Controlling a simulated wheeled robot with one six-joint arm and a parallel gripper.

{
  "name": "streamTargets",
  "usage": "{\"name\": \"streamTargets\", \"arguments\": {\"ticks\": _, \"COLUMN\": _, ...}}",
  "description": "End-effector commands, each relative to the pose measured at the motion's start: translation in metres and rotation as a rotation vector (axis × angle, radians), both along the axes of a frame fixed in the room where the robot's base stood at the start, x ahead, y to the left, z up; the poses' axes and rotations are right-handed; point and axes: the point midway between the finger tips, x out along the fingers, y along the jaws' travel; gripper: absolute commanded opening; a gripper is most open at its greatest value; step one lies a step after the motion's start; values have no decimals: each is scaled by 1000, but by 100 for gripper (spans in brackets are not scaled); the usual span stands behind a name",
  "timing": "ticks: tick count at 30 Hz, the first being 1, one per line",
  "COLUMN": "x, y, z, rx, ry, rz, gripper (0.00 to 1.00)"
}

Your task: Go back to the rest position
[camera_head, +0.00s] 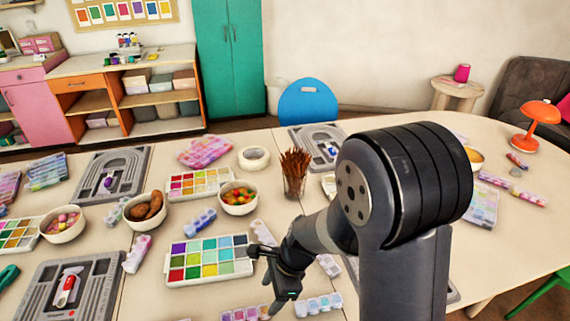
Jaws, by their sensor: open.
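My gripper (262,280) is open and appears empty above the table, at the lower middle of the view. Its fingers are beside the right edge of a white tray of coloured squares (180,272). My arm comes from the lower right and hides part of the table's middle and right side. I cannot tell exactly how high the gripper is above the table.
On the table (140,296) are grey bead boards (140,160), a bowl of colourful beads (254,207), a bowl of brown items (130,213), a cup of pencils (303,188) and a tape roll (253,169). An orange lamp (543,112) stands at the right. A blue chair (308,103) is behind.

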Motion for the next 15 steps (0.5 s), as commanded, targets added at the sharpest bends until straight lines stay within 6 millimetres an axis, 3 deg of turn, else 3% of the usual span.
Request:
{"name": "streamTargets", "arguments": {"ticks": 4, "x": 3, "y": -10, "z": 26, "rx": 0, "ry": -3, "rz": -2, "gripper": 61}}
{"name": "streamTargets", "arguments": {"ticks": 6, "x": -1, "y": -3, "z": 5, "rx": -3, "ry": 6, "rz": 3, "gripper": 61}}
{"name": "streamTargets", "arguments": {"ticks": 15, "x": -5, "y": 17, "z": -46, "rx": -2, "ry": 5, "rz": 1, "gripper": 61}}
